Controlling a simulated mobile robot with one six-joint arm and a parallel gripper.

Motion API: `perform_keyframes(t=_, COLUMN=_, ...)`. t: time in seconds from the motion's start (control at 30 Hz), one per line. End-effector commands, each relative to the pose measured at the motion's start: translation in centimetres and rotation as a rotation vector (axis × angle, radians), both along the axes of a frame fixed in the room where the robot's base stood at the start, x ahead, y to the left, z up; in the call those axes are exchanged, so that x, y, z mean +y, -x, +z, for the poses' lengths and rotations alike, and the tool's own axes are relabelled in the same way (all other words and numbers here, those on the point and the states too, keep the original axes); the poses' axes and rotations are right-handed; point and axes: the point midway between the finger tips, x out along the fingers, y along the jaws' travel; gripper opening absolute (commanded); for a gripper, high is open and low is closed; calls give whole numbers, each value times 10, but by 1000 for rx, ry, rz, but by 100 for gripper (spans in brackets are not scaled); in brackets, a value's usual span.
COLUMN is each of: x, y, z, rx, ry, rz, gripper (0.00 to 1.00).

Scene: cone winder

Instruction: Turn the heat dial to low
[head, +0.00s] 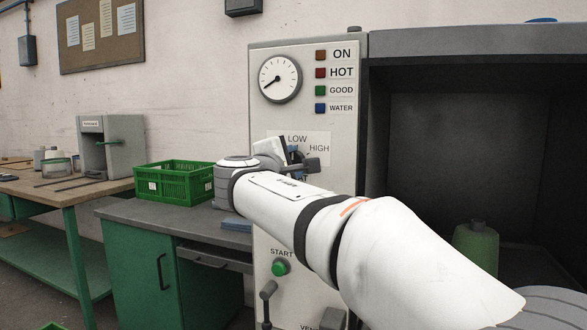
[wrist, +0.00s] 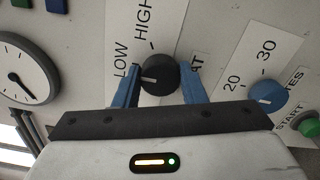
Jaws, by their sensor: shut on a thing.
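The heat dial (wrist: 161,74) is a round black knob with a white pointer mark, on a white label plate (head: 318,138) reading LOW and HIGH. My gripper (wrist: 160,88) has its two blue fingers on either side of the knob, shut on it. In the wrist view, which is turned sideways, the white mark points left, toward the LOW side, just below the word; the left finger hides part of that area. In the head view my gripper (head: 297,158) and wrist cover most of the dial.
A blue knob (wrist: 268,96) by a 20–30 scale and a green START button (head: 281,268) are on the same panel. A round gauge (head: 279,79) sits above. A green crate (head: 175,183) stands on the left bench; a dark recess (head: 460,150) opens at right.

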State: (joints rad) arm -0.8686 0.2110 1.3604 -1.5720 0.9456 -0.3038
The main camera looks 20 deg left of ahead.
Motion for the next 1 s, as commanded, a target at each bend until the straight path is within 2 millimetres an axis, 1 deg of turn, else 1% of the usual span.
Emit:
perform_keyframes(t=0.4, x=0, y=0, z=-1, rx=1, ry=-6, rz=-1, gripper=14)
perform_keyframes(t=0.43, x=0, y=0, z=-1, rx=1, ry=-6, rz=-1, gripper=38)
perform_keyframes(t=0.6, x=0, y=0, z=-1, rx=1, ry=-6, rz=-1, gripper=52)
perform_keyframes(t=0.7, x=0, y=0, z=-1, rx=0, ry=-6, rz=0, gripper=59)
perform_keyframes(t=0.9, x=0, y=0, z=0, rx=0, ry=-6, rz=0, gripper=59)
perform_keyframes(t=1.0, x=1, y=5, z=0, rx=1, ry=-6, rz=1, gripper=59)
